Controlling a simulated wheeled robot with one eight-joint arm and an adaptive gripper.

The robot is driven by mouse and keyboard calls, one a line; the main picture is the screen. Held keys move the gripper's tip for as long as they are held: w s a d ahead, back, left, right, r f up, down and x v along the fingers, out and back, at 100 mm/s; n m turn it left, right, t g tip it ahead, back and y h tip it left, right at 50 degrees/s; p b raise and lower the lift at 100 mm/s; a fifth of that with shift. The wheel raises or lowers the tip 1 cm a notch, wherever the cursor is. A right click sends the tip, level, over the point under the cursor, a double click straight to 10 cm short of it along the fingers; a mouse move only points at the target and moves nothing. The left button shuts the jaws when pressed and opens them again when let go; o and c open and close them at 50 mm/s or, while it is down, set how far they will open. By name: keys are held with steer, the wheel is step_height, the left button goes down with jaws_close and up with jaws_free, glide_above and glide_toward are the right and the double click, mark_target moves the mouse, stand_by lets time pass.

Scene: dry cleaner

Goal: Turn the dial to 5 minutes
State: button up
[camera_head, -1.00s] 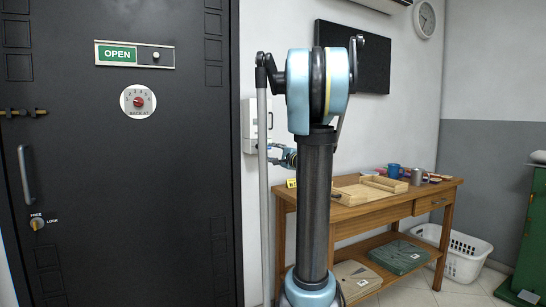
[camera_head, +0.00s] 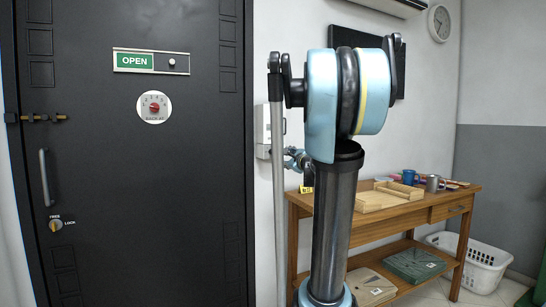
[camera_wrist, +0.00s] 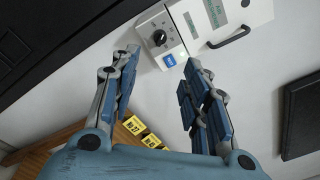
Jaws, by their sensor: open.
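A black round dial (camera_wrist: 159,38) sits on a white wall box (camera_wrist: 228,14) at the top of the wrist view. Small marks surround it, but I cannot read its setting. The box's edge (camera_head: 263,125) also shows in the head view, partly hidden by my arm. My gripper (camera_wrist: 160,62) is open and empty, its fingertips spread either side of the dial's lower area and apart from it. In the head view, part of my gripper (camera_head: 296,158) shows beside the box. Another dial, red on a white "BACK AT" disc (camera_head: 154,107), is on the dark door.
The dark door (camera_head: 200,190) stands at left with an "OPEN" sign (camera_head: 136,61), a handle and a lock knob. A wooden table (camera_head: 420,212) with a tray and cups stands at right. Yellow number tags (camera_wrist: 136,126) lie below my gripper. A black panel (camera_wrist: 300,115) is at right.

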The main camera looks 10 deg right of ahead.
mark_target(273, 152)
steer(key=x, duration=1.6)
steer(key=shift+w, duration=0.1)
